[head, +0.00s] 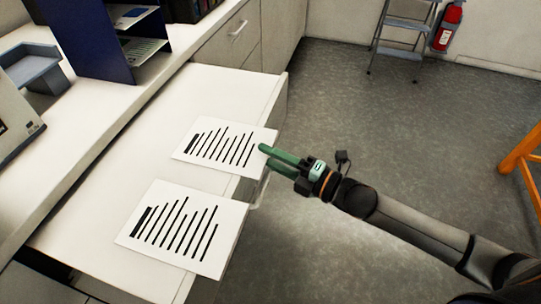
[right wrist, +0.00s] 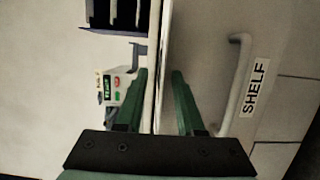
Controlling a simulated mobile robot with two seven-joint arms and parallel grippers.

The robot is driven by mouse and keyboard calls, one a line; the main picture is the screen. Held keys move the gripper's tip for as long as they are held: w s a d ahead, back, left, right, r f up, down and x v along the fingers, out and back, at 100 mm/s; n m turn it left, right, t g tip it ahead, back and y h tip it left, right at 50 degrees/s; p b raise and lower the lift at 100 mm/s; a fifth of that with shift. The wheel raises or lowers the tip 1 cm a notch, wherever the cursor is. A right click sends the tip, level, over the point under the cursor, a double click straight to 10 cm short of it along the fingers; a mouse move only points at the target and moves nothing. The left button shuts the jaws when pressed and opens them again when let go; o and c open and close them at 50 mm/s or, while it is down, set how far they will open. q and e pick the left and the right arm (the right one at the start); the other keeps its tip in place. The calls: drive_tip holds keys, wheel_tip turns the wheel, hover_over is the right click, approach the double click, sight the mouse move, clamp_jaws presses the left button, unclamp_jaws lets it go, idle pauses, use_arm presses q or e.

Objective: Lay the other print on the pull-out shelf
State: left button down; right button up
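Two white prints with black slanting bars lie flat on the white pull-out shelf (head: 95,205) in the head view. One print (head: 222,160) is farther back and the other print (head: 160,255) is nearer. Both reach to the shelf's front edge. My right gripper (head: 262,157) is at the front right edge of the farther print. In the right wrist view its green fingers (right wrist: 160,80) are apart, one on each side of a thin pale edge seen nearly edge-on. I cannot tell whether they touch it. My left gripper is not in view.
The drawer front carries a pale handle (right wrist: 236,85) and a SHELF label (right wrist: 255,88). A dark blue rack (head: 95,45) and a grey tray (head: 35,72) stand on the counter. A step ladder (head: 405,35) and an orange frame (head: 520,150) stand on open floor.

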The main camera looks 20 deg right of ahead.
drive_tip(key=b+v, duration=0.1)
drive_tip(key=v, duration=1.1)
drive_tip(key=shift+s+d, duration=0.2)
idle(0.5)
drive_tip(key=s+a+f+m+g+h, duration=0.1)
drive_tip(key=s+f+m+h, duration=0.2)
drive_tip(key=f+m, duration=0.4)
drive_tip(key=s+a+f+m+g+h+p, duration=0.1)
drive_tip(key=s+a+f+m+g+h, duration=0.1)
drive_tip(key=f+m, duration=0.6)
drive_tip(key=s+a+f+m+g+h+p, duration=0.1)
drive_tip(key=s+a+f+m+h, duration=0.1)
drive_tip(key=s+f+m+h, duration=0.2)
wheel_tip(320, 180, down, 4)
drive_tip(key=m, duration=0.5)
drive_tip(key=shift+r, duration=0.2)
drive_tip(key=shift+s, duration=0.1)
